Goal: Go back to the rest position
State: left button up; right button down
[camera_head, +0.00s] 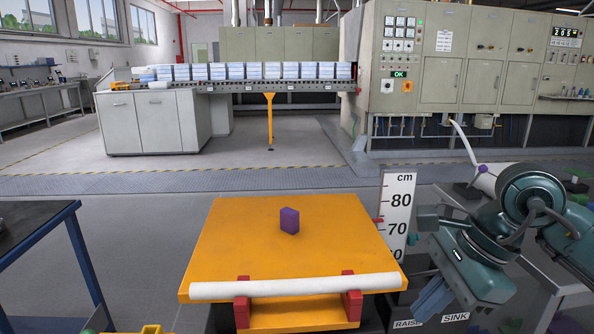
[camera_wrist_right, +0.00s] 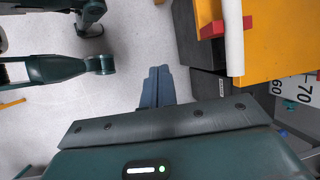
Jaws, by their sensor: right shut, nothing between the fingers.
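My right gripper (camera_head: 433,298) is at the lower right of the head view, just right of the yellow platform. Its blue fingers point down and to the left. In the right wrist view the two fingers (camera_wrist_right: 157,88) lie side by side, shut and empty, above the grey floor. My left gripper is not in view. A purple block (camera_head: 289,221) stands on the yellow platform (camera_head: 240,240), apart from my right gripper.
A centimetre scale (camera_head: 397,205) stands between the platform and my right arm. A white bar (camera_head: 290,287) on red brackets runs along the platform's front. A blue-framed table (camera_head: 75,250) is at left. A conveyor (camera_head: 270,84) and furnace cabinets (camera_head: 455,70) stand behind, across open floor.

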jog(key=s+a+r+m+g+y+p, duration=0.25)
jog(key=a+r+y, duration=0.2)
jog(key=a, duration=0.25)
jog(key=s+a+r+m+g+y+p, duration=0.2)
jog(key=s+a+r+y+p, duration=0.15)
jog(key=a+y, duration=0.3)
jog(key=w+r+m+t+y+p, duration=0.4)
jog(key=r+m+t+y+p, duration=0.25)
jog(key=m+t, duration=0.6)
jog(key=w+d+f+m+t+h+p, duration=0.1)
jog(key=d+f+m+t+h+p, duration=0.45)
jog(key=m, duration=0.75)
jog(key=w+d+f+m+t+h, duration=0.1)
jog(key=w+f+m+t+h, duration=0.2)
jog(key=m+h, duration=0.7)
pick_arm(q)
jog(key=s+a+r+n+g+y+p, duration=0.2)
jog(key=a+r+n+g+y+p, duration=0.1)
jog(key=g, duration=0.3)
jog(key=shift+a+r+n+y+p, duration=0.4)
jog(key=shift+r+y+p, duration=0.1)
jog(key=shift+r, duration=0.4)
pick_arm(e)
jog(key=s+d+f+m+g+h, duration=0.3)
jog(key=s+f+m+g, duration=0.4)
jog(key=s+f+m, duration=0.5)
notch_tip(320, 180, down, 4)
jog(key=shift+s+d+f, duration=0.1)
jog(key=shift+s+d, duration=0.15)
jog(key=shift+s, duration=0.35)
